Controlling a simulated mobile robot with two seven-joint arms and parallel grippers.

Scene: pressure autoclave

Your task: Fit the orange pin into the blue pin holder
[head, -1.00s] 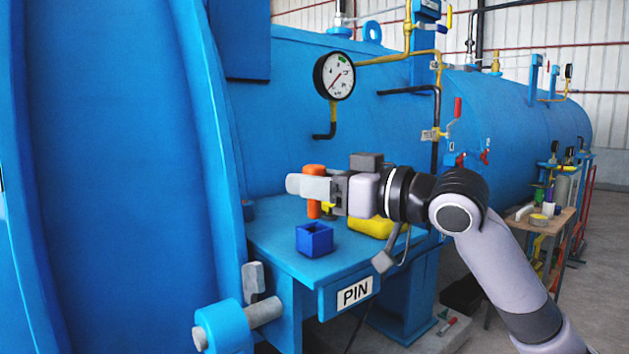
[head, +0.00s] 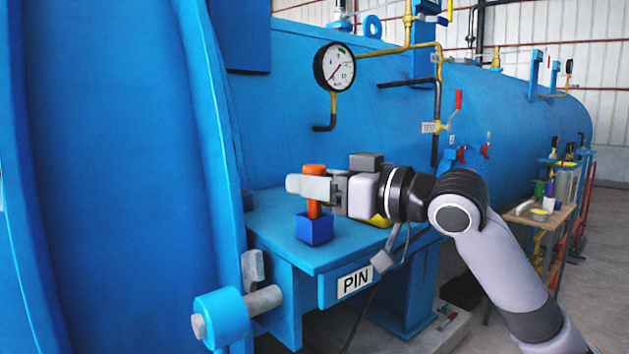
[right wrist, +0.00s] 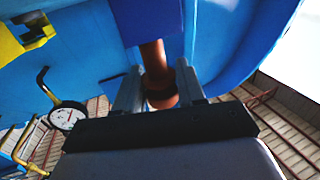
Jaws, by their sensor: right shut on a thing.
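The orange pin (head: 314,208) is upright in my right gripper (head: 308,187), whose fingers are shut on it. Its orange top shows above the fingers and its shaft below them. The blue pin holder (head: 315,232) is a small open box on the blue shelf, directly below the pin in the head view. The pin's lower end meets the holder's opening in the picture; how deep it sits is hidden. In the right wrist view the pin (right wrist: 154,60) runs between both fingers. My left gripper is not in view.
The blue shelf (head: 285,248) carries a PIN label (head: 355,282). A yellow object (head: 380,221) lies behind my right gripper. The large blue autoclave wall (head: 130,170) stands at left, with a gauge (head: 335,66) above. Shelf space left of the holder is clear.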

